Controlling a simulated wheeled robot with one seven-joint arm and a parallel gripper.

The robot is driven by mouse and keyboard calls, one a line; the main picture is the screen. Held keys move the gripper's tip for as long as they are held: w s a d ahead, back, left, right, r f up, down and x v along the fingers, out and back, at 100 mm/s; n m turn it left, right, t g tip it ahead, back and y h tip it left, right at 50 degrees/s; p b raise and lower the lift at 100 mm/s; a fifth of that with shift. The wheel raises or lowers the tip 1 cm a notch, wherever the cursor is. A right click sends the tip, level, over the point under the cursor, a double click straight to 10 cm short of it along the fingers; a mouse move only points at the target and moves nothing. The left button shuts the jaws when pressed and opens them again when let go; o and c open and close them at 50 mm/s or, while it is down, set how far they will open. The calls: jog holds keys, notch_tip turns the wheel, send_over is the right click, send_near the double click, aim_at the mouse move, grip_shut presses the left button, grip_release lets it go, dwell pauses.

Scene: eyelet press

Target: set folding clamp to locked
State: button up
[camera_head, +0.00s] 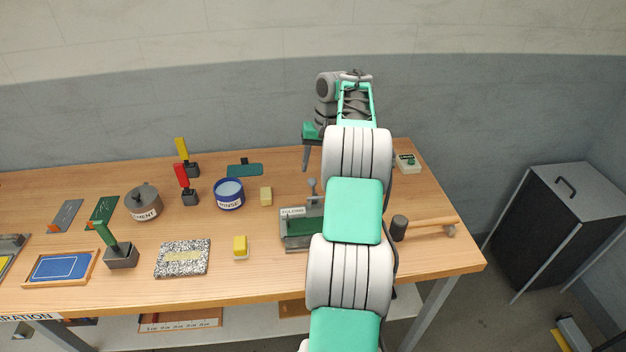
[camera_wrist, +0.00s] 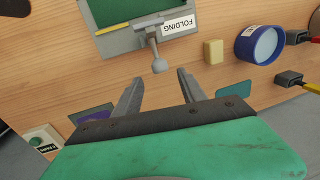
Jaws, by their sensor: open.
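The folding clamp (camera_head: 297,236) is a grey frame with a green plate and a "FOLDING" label, near the middle right of the table. In the head view my arm covers its right part. In the wrist view the clamp (camera_wrist: 117,42) is at the top, and its short lever with a round grey knob (camera_wrist: 159,66) points toward my gripper. My gripper (camera_wrist: 159,74) is open and empty, its two fingers on either side of the space just below the knob. I cannot tell its exact height. In the head view one finger (camera_head: 306,157) shows above the table's back part.
A yellow block (camera_head: 266,195) and a blue "RINSE" pot (camera_head: 229,193) stand left of the clamp. A mallet (camera_head: 425,228) lies to its right. A small box with a green button (camera_head: 407,163) sits at the back right. Upright-handled tools (camera_head: 186,186) stand farther left.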

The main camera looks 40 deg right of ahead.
aim_at(313, 191)
jog(key=f, duration=0.4)
jog(key=shift+w+a+f+b, duration=0.25)
jog(key=shift+a+f+b, duration=0.1)
jog(key=shift+b, duration=0.05)
jog(key=shift+c, duration=0.4)
grip_shut()
dwell(0.6)
